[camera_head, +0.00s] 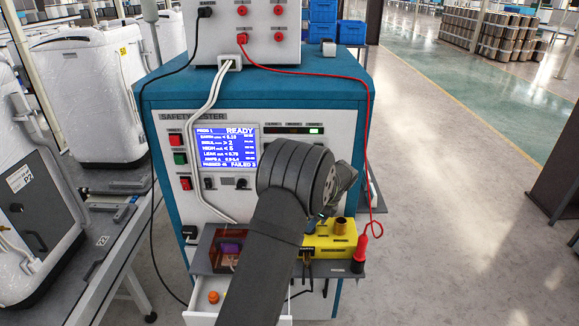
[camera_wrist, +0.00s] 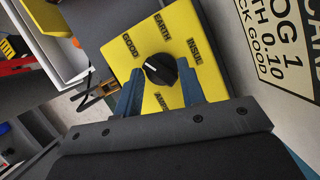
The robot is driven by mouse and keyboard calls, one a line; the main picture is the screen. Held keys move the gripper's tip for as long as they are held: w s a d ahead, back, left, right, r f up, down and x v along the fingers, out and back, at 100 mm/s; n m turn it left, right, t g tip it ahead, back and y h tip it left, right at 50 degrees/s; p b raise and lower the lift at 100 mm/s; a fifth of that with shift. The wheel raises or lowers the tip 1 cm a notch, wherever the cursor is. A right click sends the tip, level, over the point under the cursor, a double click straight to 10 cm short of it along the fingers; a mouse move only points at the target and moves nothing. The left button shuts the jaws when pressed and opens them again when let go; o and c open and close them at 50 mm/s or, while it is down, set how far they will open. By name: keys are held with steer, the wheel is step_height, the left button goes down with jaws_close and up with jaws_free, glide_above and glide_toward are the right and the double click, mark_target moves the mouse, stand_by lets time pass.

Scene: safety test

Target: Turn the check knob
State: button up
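The check knob (camera_wrist: 160,70) is round and black with a white pointer mark. It sits on the face of a yellow box (camera_wrist: 205,40) in the wrist view. Labels GOOD, EARTH and INSUL surround it, and a lower label is partly hidden by my gripper. The mark points roughly towards GOOD. My gripper (camera_wrist: 160,77) has its two blue fingers apart, one on each side of the knob; I cannot tell whether they touch it. In the head view the yellow box (camera_head: 322,243) stands on the shelf, and my arm hides the knob and most of the gripper.
The safety tester (camera_head: 260,130) behind shows READY on its screen (camera_head: 226,146). A brass cylinder (camera_head: 340,226) sits on the yellow box. A red probe (camera_head: 360,248) with a cable stands just right of it. An open drawer (camera_head: 205,310) lies below left.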

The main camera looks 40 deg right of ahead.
steer(key=m+h, duration=0.1)
steer(key=m, duration=0.3)
steer(key=m+h, duration=0.1)
steer(key=m, duration=0.1)
steer(key=shift+a+m+t+h, duration=0.3)
steer(key=shift+m, duration=0.1)
steer(key=m, duration=0.2)
steer(key=m+h, duration=0.1)
steer(key=m, duration=0.1)
steer(key=shift+a+h, duration=0.1)
steer(key=shift+h, duration=0.2)
steer(key=shift+s+r+m, duration=0.1)
steer(key=shift+r+m, duration=0.2)
steer(key=shift+m, duration=0.1)
steer(key=w+v, duration=0.1)
steer(key=v, duration=1.6)
steer(key=w+a+r+n+g+h, duration=0.1)
steer(key=a+r+n, duration=0.3)
steer(key=n, duration=1.1)
steer(key=w+a+r+n+g+h, duration=0.1)
steer(key=a+r+n, duration=0.4)
steer(key=n, duration=1)
steer(key=shift+w+r+g, duration=0.75)
steer(key=shift+r+g, duration=0.05)
steer(key=shift+r, duration=0.5)
